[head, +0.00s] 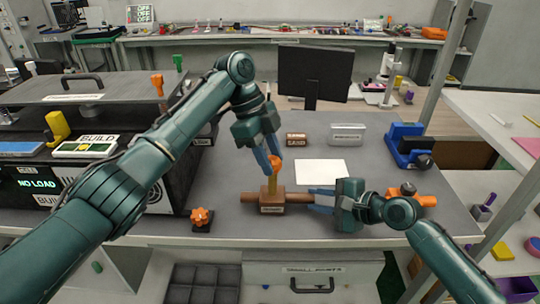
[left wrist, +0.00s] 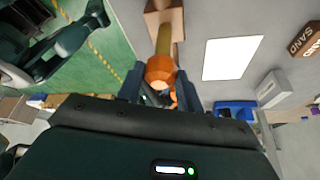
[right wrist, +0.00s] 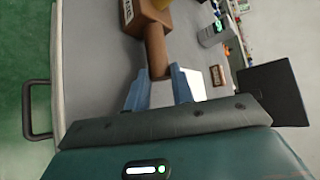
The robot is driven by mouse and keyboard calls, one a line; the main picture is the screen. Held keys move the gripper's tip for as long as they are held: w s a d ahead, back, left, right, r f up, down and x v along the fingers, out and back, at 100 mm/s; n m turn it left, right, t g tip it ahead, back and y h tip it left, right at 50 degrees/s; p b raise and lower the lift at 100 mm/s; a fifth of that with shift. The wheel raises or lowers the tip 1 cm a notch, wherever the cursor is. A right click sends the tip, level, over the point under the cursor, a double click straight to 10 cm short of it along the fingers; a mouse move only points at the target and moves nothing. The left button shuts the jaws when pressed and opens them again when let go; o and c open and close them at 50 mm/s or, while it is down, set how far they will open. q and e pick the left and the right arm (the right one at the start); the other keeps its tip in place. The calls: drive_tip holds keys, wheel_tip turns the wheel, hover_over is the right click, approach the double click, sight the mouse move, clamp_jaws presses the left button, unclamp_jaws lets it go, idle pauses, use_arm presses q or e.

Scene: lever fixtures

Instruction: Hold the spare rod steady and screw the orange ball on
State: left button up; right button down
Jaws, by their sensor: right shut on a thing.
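A brown wooden block (head: 272,208) with a horizontal brown bar (head: 249,197) sits on the grey bench. A yellowish rod (head: 272,184) stands upright from it, also seen in the left wrist view (left wrist: 165,40). The orange ball (left wrist: 160,70) is at the rod's top end; whether it is threaded on cannot be told. My left gripper (head: 268,161) reaches down from above, its blue fingers on either side of the ball with narrow gaps. My right gripper (head: 312,200) is shut on the bar's right end, seen in the right wrist view (right wrist: 157,85).
An orange knob on a dark base (head: 202,218) stands front left of the block. A white sheet (head: 320,172) lies behind right. A brown SAND block (head: 297,139), a grey box (head: 347,133) and a blue fixture (head: 405,145) stand further back. A black oven-like unit (head: 100,190) fills the left.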

sight(275, 158)
use_arm(q)
drive_tip(key=o, duration=0.5)
drive_tip(key=shift+r, duration=0.15)
drive_tip(key=shift+r, duration=1.35)
